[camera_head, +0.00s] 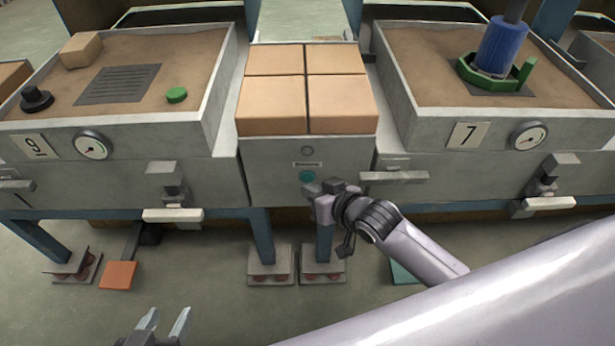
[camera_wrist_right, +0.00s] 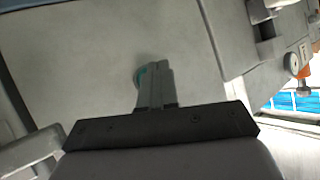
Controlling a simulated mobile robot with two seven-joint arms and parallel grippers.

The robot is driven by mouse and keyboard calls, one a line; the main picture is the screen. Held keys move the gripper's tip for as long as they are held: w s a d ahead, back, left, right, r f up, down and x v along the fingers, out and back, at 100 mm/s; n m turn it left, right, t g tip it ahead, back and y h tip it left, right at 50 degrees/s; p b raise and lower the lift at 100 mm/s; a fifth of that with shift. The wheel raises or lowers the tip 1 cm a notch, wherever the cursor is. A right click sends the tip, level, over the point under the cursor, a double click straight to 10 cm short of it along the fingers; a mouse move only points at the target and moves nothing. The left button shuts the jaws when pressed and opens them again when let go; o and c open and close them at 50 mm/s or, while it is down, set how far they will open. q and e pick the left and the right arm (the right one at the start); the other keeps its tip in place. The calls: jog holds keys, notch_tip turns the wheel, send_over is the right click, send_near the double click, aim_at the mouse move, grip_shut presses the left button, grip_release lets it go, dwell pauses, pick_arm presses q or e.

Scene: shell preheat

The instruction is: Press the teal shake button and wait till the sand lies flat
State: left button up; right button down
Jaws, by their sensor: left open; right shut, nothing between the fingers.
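The teal shake button (camera_head: 307,177) sits on the grey front panel of the middle unit, under a small label. My right gripper (camera_head: 313,188) is shut and empty, its tips right at the lower right of the button. In the right wrist view the shut fingers (camera_wrist_right: 154,85) cover most of the teal button (camera_wrist_right: 142,74); whether they touch it I cannot tell. My left gripper (camera_head: 165,325) is open and empty, low in the head view, away from the units. Sand (camera_head: 190,60) lies in the left box and sand (camera_head: 415,60) in the right box.
Box 7 holds a blue cylinder (camera_head: 501,47) in a green holder (camera_head: 525,72). Tan blocks (camera_head: 272,105) top the middle unit. Handles (camera_head: 395,177) jut out nearby.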

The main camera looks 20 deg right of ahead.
jog(key=shift+w, duration=0.15)
jog(key=shift+w+d, duration=0.15)
jog(key=shift+w, duration=0.1)
jog(key=shift+w+d, duration=0.1)
jog(key=shift+w, duration=0.35)
dwell(0.8)
jog(key=shift+s+p, duration=0.1)
jog(key=shift+p, duration=0.3)
jog(key=shift+s+a+p, duration=0.2)
jog(key=shift+s+p, duration=0.4)
jog(key=shift+s, duration=0.15)
